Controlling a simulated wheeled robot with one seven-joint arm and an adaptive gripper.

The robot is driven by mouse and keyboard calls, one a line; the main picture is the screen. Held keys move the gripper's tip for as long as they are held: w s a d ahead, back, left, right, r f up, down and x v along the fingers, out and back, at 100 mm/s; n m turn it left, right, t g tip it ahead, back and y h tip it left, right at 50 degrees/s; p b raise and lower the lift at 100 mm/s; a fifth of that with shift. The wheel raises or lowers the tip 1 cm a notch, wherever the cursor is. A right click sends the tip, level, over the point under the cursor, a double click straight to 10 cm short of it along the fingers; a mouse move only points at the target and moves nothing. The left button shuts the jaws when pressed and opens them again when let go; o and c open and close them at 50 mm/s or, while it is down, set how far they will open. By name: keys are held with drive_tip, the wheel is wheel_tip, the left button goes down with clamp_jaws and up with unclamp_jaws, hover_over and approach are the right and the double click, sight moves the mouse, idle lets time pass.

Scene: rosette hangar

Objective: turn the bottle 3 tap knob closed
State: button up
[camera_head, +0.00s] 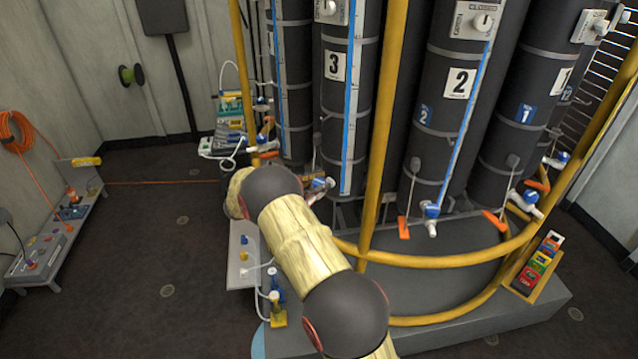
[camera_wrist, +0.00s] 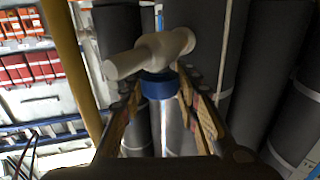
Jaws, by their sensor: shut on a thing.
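Bottle 3 (camera_head: 334,90) is a tall dark cylinder with a white "3" label and a blue strip down its front. A white tap with a blue knob (camera_head: 320,184) shows low by its foot, just right of my arm. In the wrist view, my gripper (camera_wrist: 158,92) has its fingers on both sides of a blue knob (camera_wrist: 158,85), shut on it. The white tap body (camera_wrist: 150,53) lies across just above the knob, slightly tilted. The knob's turned angle is hard to read.
A yellow post (camera_head: 381,130) and curved yellow rail (camera_head: 450,260) stand in front of the bottles. Bottle 2 (camera_head: 450,110) has its own tap (camera_head: 432,212) to the right.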

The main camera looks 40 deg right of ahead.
drive_tip(key=shift+r+m+g, duration=0.15)
drive_tip(key=shift+m+g, duration=0.25)
drive_tip(key=shift+g, duration=0.2)
drive_tip(key=o, duration=1.2)
drive_tip(key=v, duration=1.2)
drive_tip(key=shift+w+r, duration=0.1)
drive_tip(key=shift+w, duration=0.05)
